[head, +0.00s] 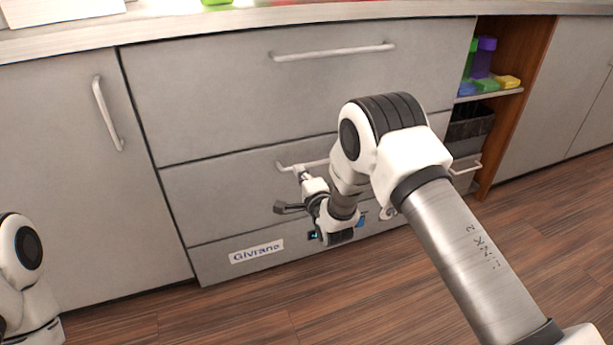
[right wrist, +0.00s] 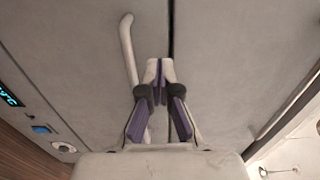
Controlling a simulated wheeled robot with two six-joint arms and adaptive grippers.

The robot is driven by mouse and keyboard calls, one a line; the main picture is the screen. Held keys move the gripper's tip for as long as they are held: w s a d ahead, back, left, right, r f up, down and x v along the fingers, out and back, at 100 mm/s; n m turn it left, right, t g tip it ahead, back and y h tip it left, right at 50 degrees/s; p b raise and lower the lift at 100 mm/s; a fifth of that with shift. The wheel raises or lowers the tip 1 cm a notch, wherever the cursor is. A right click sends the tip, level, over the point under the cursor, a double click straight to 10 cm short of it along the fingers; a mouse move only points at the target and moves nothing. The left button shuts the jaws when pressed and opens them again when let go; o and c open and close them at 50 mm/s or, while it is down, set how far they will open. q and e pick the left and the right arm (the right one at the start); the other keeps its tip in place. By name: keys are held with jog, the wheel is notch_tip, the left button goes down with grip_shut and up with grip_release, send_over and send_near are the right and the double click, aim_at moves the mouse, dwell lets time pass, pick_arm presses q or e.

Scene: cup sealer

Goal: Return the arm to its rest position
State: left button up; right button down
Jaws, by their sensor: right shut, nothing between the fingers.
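My right arm reaches in from the lower right in the head view. Its right gripper (head: 300,173) is by the handle of the middle drawer (head: 210,205), low on the grey cabinet front. In the right wrist view the gripper (right wrist: 158,70) has its fingertips together, with nothing between them. The bar handle (right wrist: 129,50) shows just left of the fingers there, and it runs on behind them; I cannot tell whether they touch. Part of my left arm shows at the lower left in the head view; its gripper is out of the picture.
The drawers look shut. A door with a handle (head: 108,112) is at the left. The counter (head: 250,17) runs along the top. An open shelf (head: 490,93) with coloured items and a dark bin (head: 470,135) are at the right. The wooden floor (head: 540,200) is clear.

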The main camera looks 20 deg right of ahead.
jog(key=s+d+f+n+g, duration=0.3)
jog(key=s+f+g, duration=0.5)
jog(key=s+f, duration=1.25)
jog(key=s+f+n+g, duration=0.3)
jog(key=s+n+g, duration=0.9)
jog(key=s, duration=1.6)
pick_arm(q)
notch_tip(320, 180, up, 34)
jog(key=p, duration=3.3)
jog(key=shift+f, duration=0.15)
pick_arm(e)
notch_tip(320, 180, up, 32)
jog(key=n+t, duration=0.2)
jog(key=shift+a+r+h, duration=0.25)
jog(key=shift+a+h, duration=0.05)
jog(key=shift+a, duration=0.05)
pick_arm(q)
jog(key=shift+s, duration=0.1)
pick_arm(e)
jog(key=shift+w, duration=0.1)
